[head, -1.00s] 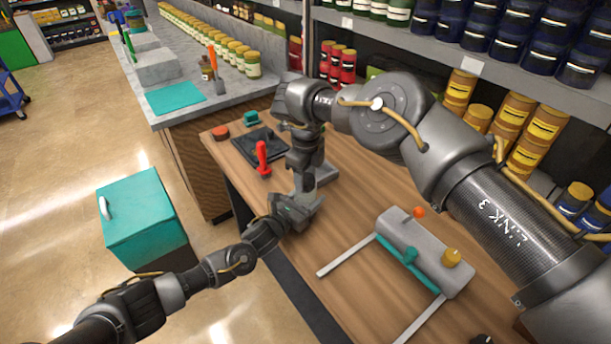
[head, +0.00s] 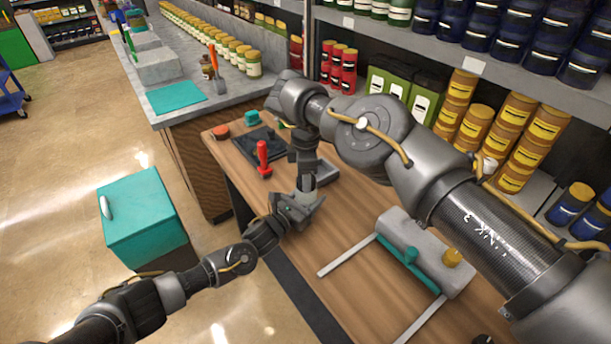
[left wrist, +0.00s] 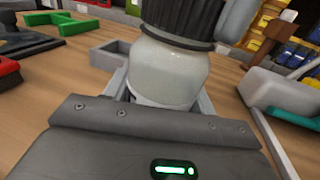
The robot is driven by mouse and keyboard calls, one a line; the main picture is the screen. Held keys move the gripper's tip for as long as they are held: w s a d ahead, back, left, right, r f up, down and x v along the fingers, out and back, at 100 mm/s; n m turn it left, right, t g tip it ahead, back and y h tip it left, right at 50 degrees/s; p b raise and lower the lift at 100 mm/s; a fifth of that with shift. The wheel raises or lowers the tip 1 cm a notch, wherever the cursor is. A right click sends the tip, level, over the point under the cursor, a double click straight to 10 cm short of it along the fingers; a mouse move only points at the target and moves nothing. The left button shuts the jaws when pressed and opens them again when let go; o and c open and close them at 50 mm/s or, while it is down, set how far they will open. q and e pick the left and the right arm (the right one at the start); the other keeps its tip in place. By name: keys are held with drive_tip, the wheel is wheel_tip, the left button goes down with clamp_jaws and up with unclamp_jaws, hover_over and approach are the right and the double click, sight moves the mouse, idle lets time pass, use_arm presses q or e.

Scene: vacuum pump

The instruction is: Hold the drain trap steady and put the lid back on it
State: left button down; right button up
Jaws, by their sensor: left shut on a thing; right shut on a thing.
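The drain trap is a pale, translucent jar (left wrist: 168,72), upright between the fingers of my left gripper (left wrist: 160,98). In the head view the jar (head: 306,184) shows just above my left gripper (head: 303,198), over the wooden bench. The dark ribbed lid (left wrist: 182,16) is at the jar's mouth in the left wrist view, with no clear gap below it. I cannot tell whether it is seated. My right gripper (head: 303,158) points down from above, shut on the lid; its fingertips are hard to make out.
A grey tray (head: 326,173) lies behind the jar. A red-handled tool (head: 263,158) and a black mat (head: 256,143) are to the left on the bench. A grey pump unit with teal parts (head: 425,252) stands to the right. Bare wood (head: 345,235) lies between.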

use_arm(q)
drive_tip(key=shift+a+f, duration=0.15)
drive_tip(key=shift+f, duration=0.15)
use_arm(e)
drive_tip(key=shift+s+f+m, duration=0.1)
drive_tip(key=shift+s+m, duration=0.05)
drive_tip(key=shift+m, duration=1.05)
drive_tip(key=o, duration=1.1)
drive_tip(key=shift+d, duration=0.1)
drive_tip(key=shift+o, duration=0.2)
drive_tip(key=shift+r, duration=0.4)
wheel_tip(320, 180, up, 11)
drive_tip(key=shift+r, duration=0.2)
